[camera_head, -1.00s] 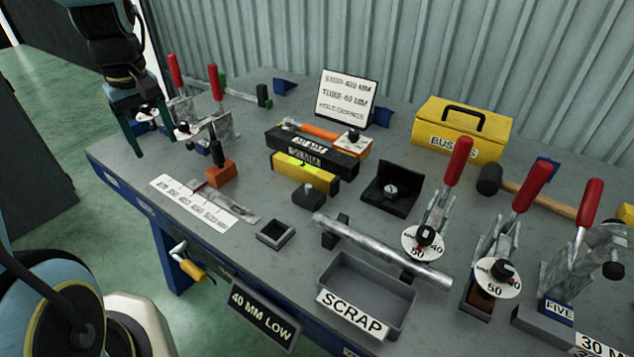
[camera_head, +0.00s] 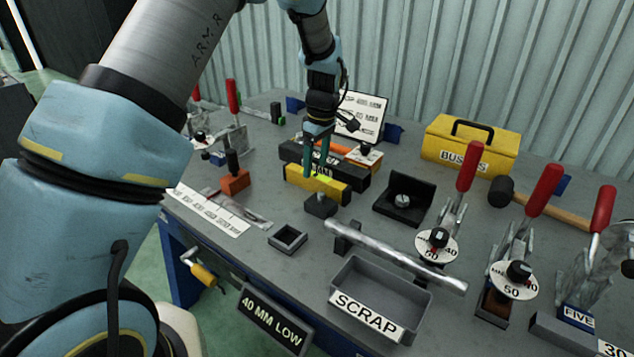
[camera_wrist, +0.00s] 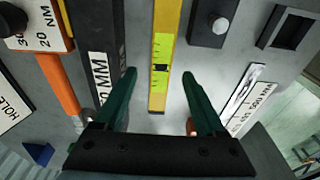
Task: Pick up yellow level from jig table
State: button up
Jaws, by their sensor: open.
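The yellow level (camera_head: 318,184) lies on the grey jig table (camera_head: 275,212), in front of a black labelled block. In the wrist view the level (camera_wrist: 165,60) runs upright in the picture, with its bright vial window showing. My gripper (camera_head: 316,172) is above the level in the head view, fingers pointing down. In the wrist view my gripper's green fingers (camera_wrist: 159,75) are apart, one on each side of the level's line, with nothing held between them. How far the fingertips are above the level is hard to tell.
The black block (camera_wrist: 98,50) lies close beside the level. A small dark block with a knob (camera_head: 320,205) sits near the level's front. The orange-handled tool (camera_wrist: 57,85), scrap tray (camera_head: 424,300), yellow toolbox (camera_head: 440,150) and red-handled clamps (camera_head: 467,170) stand around.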

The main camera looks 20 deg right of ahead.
aim_at(316, 175)
jog(key=shift+f+p, duration=1.1)
jog(key=shift+f, duration=1.6)
grip_shut()
